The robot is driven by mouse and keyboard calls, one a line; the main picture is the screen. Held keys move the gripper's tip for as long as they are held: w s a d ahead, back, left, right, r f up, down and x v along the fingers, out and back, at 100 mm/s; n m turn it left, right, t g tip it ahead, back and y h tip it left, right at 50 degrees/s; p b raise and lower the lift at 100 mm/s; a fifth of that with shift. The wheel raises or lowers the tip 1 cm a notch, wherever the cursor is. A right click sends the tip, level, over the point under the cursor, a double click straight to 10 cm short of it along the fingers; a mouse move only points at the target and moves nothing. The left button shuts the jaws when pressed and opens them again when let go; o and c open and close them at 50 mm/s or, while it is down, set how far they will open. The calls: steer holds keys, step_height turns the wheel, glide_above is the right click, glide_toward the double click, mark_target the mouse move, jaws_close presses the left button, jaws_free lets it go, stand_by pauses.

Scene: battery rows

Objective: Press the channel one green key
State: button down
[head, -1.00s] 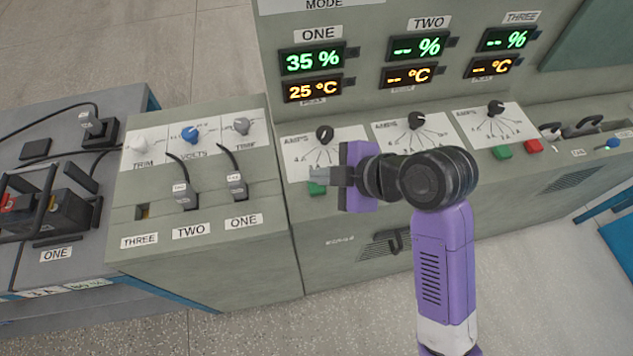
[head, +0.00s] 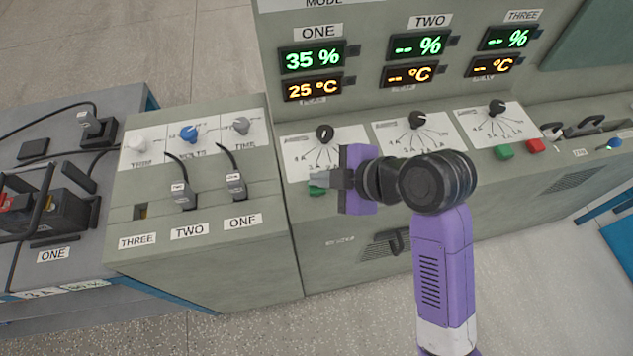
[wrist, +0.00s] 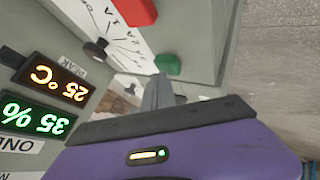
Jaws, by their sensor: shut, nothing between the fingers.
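The channel one green key (head: 317,190) sits on the sloped console panel below the ONE displays; in the head view my gripper partly covers it. In the wrist view the green key (wrist: 168,64) is just beyond my fingertips. My gripper (head: 314,179) is shut and empty, its tips pointing left over the key in the head view. The closed fingers also show in the wrist view (wrist: 158,84). I cannot tell whether they touch the key. The channel one displays (head: 312,60) read 35 % and 25 °C.
A red key (wrist: 140,12) is near the green one in the wrist view; my gripper hides it in the head view. The channel one amps knob (head: 324,133) stands behind the gripper. Another green key (head: 504,152) and red key (head: 536,146) lie right. A cable box (head: 190,240) is left.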

steer(key=shift+f, duration=0.25)
steer(key=shift+r, duration=0.15)
stand_by(0.3)
steer(key=shift+r+p, duration=0.6)
steer(key=shift+r, duration=0.15)
steer(key=shift+r+p, duration=2.1)
steer(key=shift+r, duration=0.45)
